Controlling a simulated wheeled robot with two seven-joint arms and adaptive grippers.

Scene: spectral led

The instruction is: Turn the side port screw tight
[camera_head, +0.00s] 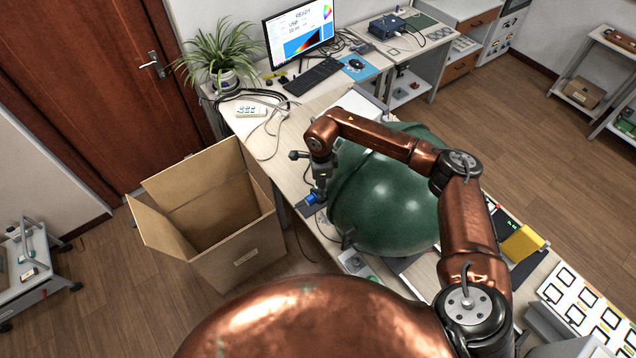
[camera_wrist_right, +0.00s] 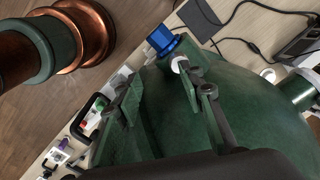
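The large dark green sphere (camera_head: 385,195) stands on the bench, and its curved surface fills much of the right wrist view (camera_wrist_right: 225,110). A blue knob-like part (camera_head: 311,199) is at the sphere's left side. It also shows in the right wrist view (camera_wrist_right: 160,39), beside a small white round piece (camera_wrist_right: 180,64). I cannot tell which of these is the side port screw. My right gripper (camera_head: 319,192) points down beside the blue part. In the right wrist view its fingers (camera_wrist_right: 157,72) are apart, with the tips close to the white piece; contact is unclear. My left gripper is out of view.
An open cardboard box (camera_head: 240,245) stands on the floor left of the bench. A monitor (camera_head: 300,32), keyboard (camera_head: 313,76) and plant (camera_head: 222,55) are at the back. Cables (camera_head: 270,118) lie on the bench near the sphere. A yellow block (camera_head: 522,243) is at the right.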

